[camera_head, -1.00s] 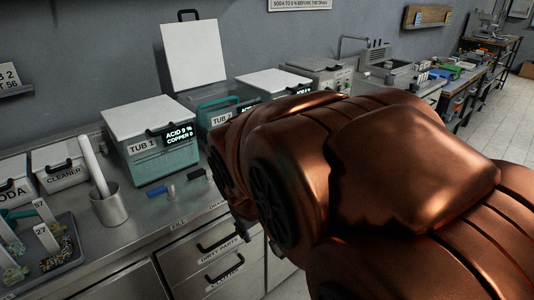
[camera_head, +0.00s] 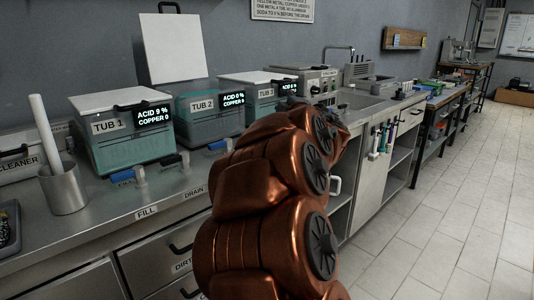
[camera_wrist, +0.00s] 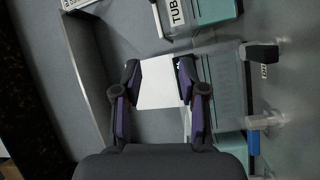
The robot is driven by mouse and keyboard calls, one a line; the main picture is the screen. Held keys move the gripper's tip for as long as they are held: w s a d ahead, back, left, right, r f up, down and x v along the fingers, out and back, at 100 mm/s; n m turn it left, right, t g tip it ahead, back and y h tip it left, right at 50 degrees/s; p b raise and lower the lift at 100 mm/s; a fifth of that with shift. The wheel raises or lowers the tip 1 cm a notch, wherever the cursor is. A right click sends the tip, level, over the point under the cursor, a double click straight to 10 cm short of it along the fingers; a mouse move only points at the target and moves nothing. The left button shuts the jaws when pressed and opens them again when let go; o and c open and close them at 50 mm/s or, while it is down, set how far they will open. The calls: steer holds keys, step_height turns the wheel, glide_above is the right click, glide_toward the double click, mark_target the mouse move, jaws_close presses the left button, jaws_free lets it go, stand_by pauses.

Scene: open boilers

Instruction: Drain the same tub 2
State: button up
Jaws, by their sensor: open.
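Tub 2 (camera_head: 208,116) is a teal tub on the counter, its white lid (camera_head: 172,48) raised upright behind it. Its lit display (camera_head: 232,98) reads acid 9 %; the copper figure is hard to read. A blue handle (camera_head: 216,145) is at its front; my arm hides the counter right of it. My gripper (camera_wrist: 158,72) is open in the wrist view, with a white panel (camera_wrist: 160,84) visible between its fingers; I cannot tell if they touch it. A teal tub (camera_wrist: 222,82), a black handle (camera_wrist: 262,53) and a blue handle (camera_wrist: 253,145) are right of the fingers.
Tub 1 (camera_head: 125,149), lid closed, stands left, with blue (camera_head: 122,177) and black (camera_head: 168,160) handles in front, near FILL and DRAIN labels. Another closed tub (camera_head: 262,95) stands right of Tub 2. A metal cup (camera_head: 65,190) holds a white rod. The right floor is clear.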

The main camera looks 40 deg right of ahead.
step_height(320, 180, down, 12)
steer(key=f+n+t+y+b, duration=0.1)
steer(key=n+t+y+b, duration=0.1)
steer(key=n+y+b, duration=0.5)
steer(key=shift+n+y, duration=0.3)
steer(key=shift+n, duration=0.1)
steer(key=shift+w+d+r+b, duration=0.1)
steer(key=shift+w+r+b, duration=0.1)
steer(key=shift+w, duration=1.55)
steer(key=shift+w+d+r+b, duration=0.1)
steer(key=shift+w+b, duration=0.05)
steer(key=shift+w, duration=1.6)
steer(key=shift+a, duration=0.1)
jaws_close()
